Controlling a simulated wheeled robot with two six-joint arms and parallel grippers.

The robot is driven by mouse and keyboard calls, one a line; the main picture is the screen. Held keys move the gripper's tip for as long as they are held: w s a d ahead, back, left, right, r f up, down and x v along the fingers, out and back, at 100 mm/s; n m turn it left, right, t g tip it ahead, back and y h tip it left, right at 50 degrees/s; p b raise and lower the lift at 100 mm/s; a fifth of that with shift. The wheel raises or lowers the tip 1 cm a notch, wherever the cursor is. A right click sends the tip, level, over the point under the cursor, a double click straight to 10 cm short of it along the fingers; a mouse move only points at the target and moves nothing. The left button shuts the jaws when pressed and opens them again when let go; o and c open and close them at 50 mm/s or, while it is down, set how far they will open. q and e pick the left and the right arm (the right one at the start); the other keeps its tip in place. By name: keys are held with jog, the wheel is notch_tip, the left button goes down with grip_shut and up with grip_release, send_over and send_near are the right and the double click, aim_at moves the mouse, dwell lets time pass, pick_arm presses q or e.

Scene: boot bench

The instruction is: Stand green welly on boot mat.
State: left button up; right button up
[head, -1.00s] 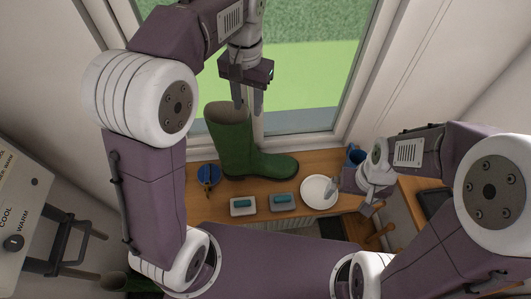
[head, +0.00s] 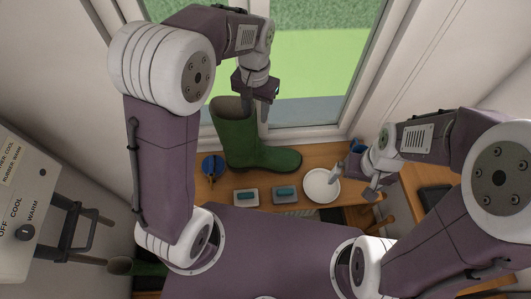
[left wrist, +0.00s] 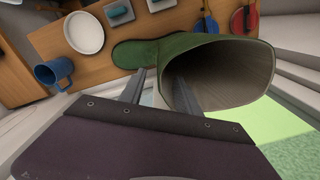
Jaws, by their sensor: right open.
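A green welly (head: 240,145) stands upright on the wooden bench by the window, its toe pointing right. My left gripper (head: 257,118) is at its shaft top. In the left wrist view, the fingers (left wrist: 160,88) are apart, one outside the welly (left wrist: 230,75) and one at its opening, with the shaft's edge between them. My right gripper (head: 354,184) is open and empty, near the plate. Another green boot (head: 150,268) shows at the lower left, partly hidden by my body. A dark flat piece (head: 436,199) lies at the right; I cannot tell if it is the boot mat.
A white plate (head: 322,186), two small trays with teal blocks (head: 246,196) (head: 286,192) and a blue round item (head: 212,166) lie on the bench. A blue mug (left wrist: 54,72) stands beyond the plate. The window is close behind the welly.

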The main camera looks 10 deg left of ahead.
pick_arm(q)
jog(key=shift+s+f, duration=0.2)
jog(key=shift+f, duration=0.1)
grip_shut()
jog(key=shift+w+r, duration=0.1)
jog(key=shift+w, duration=0.05)
dwell(1.1)
